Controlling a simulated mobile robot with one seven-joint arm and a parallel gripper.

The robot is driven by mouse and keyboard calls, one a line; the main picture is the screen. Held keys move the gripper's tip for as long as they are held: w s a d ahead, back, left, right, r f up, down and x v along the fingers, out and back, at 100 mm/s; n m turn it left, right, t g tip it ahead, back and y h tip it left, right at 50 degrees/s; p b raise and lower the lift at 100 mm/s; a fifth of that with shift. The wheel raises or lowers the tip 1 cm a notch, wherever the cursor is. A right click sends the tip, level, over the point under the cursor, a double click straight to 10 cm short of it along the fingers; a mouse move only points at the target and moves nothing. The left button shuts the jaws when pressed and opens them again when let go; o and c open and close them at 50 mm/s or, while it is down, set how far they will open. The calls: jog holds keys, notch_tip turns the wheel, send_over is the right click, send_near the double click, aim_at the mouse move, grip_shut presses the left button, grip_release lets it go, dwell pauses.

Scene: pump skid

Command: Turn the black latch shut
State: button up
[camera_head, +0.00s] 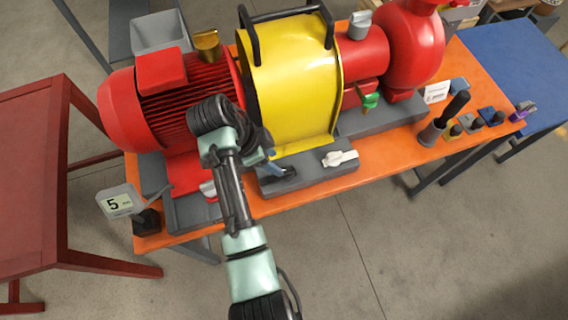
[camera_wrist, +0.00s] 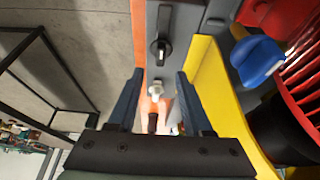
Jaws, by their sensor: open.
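The black latch (camera_head: 286,173) sits on the grey base block in front of the yellow guard (camera_head: 295,85). In the wrist view the black latch (camera_wrist: 160,50) is a round hub with a short handle, lying roughly along the grey strip. My gripper (camera_head: 272,164) is just above and beside the latch in the head view, partly hidden by my arm. In the wrist view the two dark blue fingers of my gripper (camera_wrist: 158,74) are apart with nothing gripped. The black latch shows beyond the fingertips. Contact cannot be seen.
A white latch (camera_head: 341,158) sits right of the black one; it also shows between the fingers (camera_wrist: 155,88). A blue handle (camera_wrist: 257,60) is near the red motor (camera_head: 150,100). A display reading 5 (camera_head: 118,202) stands at left. Floor is clear in front of the orange table (camera_head: 385,170).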

aim_at(286, 169)
jog(key=x, duration=0.7)
jog(key=shift+d+f+p, duration=0.1)
jog(key=shift+f+p, duration=0.1)
jog(key=shift+p, duration=0.1)
grip_shut()
jog(key=shift+w, duration=0.1)
dwell(1.0)
